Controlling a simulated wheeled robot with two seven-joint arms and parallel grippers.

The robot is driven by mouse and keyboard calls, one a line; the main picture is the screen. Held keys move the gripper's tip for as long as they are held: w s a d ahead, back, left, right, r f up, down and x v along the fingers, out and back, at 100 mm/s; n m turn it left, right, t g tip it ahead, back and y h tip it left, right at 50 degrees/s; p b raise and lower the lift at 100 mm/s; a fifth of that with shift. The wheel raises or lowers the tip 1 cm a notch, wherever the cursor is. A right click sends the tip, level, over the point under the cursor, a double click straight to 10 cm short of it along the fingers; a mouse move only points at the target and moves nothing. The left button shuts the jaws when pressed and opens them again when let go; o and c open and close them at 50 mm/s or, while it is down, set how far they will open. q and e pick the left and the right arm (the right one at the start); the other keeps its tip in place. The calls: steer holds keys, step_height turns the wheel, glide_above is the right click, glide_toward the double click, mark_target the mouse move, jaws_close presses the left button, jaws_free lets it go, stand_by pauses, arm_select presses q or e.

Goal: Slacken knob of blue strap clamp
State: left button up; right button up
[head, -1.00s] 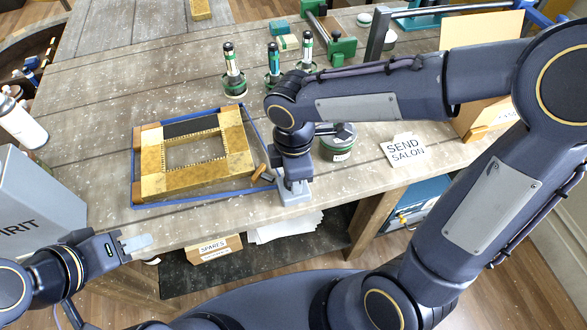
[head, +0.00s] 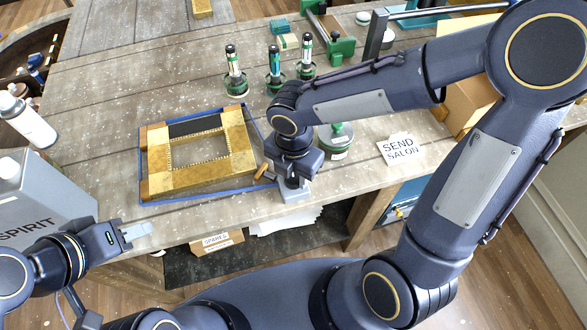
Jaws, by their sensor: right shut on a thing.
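A gilt frame (head: 237,147) lies flat on the bench, with a blue strap (head: 190,198) around its outer edge. A small wooden bar (head: 261,172), seemingly part of the clamp's knob, shows at the frame's near right corner, just left of my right gripper (head: 293,191). That gripper points down at this corner and is shut on what seems to be the clamp knob; its own body hides most of the knob. My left gripper (head: 137,233) is away from the frame, at the bench's front edge; I cannot tell its finger gap.
A spirit can (head: 40,195) stands at left. The bench between frame and bottles is clear.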

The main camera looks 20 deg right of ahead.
mark_target(294, 177)
steer(key=shift+n, duration=0.3)
steer(key=o, duration=1)
step_height(294, 177, up, 8)
steer(key=shift+f, duration=0.1)
stand_by(0.5)
